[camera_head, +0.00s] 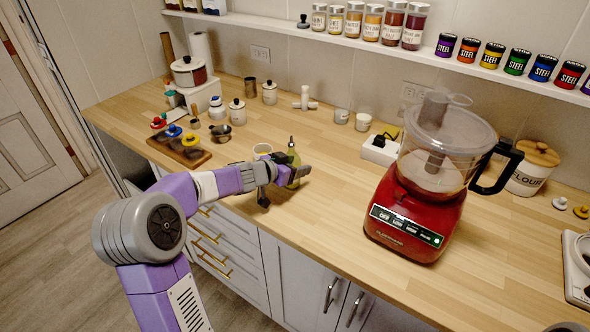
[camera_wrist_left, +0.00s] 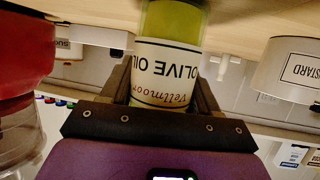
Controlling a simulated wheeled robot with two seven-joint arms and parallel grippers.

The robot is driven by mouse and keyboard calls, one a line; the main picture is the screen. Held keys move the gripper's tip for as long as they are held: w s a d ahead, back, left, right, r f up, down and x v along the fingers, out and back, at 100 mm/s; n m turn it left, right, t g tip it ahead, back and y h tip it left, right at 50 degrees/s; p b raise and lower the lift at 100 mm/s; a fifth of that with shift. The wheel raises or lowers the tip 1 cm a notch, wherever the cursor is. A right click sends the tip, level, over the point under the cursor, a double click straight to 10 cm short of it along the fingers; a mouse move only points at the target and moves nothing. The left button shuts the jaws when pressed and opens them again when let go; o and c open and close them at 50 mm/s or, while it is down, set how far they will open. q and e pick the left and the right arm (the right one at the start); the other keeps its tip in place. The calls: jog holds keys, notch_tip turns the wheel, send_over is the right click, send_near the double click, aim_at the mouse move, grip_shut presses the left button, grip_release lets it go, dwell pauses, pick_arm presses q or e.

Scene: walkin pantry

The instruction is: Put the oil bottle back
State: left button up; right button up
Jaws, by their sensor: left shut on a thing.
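The oil bottle (camera_head: 293,160) is green with a dark pourer and stands upright at the counter's front part in the head view. In the left wrist view the oil bottle (camera_wrist_left: 168,70) shows upside down, with a white label reading "OLIVE OIL". My left gripper (camera_head: 290,176) is shut around the bottle's body, with a finger on each side of the label in the wrist view (camera_wrist_left: 165,92). Whether the bottle's base touches the counter I cannot tell. My right gripper is in neither view.
The wooden counter (camera_head: 320,215) is clear to the right of the bottle, up to a red food processor (camera_head: 420,205). A wall shelf (camera_head: 340,37) holds spice jars. White canisters (camera_head: 237,112) stand at the back left.

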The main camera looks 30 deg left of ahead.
pick_arm(q)
jog(key=shift+r, duration=0.15)
jog(key=o, duration=1.3)
jog(key=shift+s+r, duration=0.1)
jog(key=shift+s, duration=0.1)
jog(key=p+v, duration=0.5)
jog(key=v, duration=0.6)
jog(key=shift+s, duration=0.35)
jog(key=shift+a, duration=0.1)
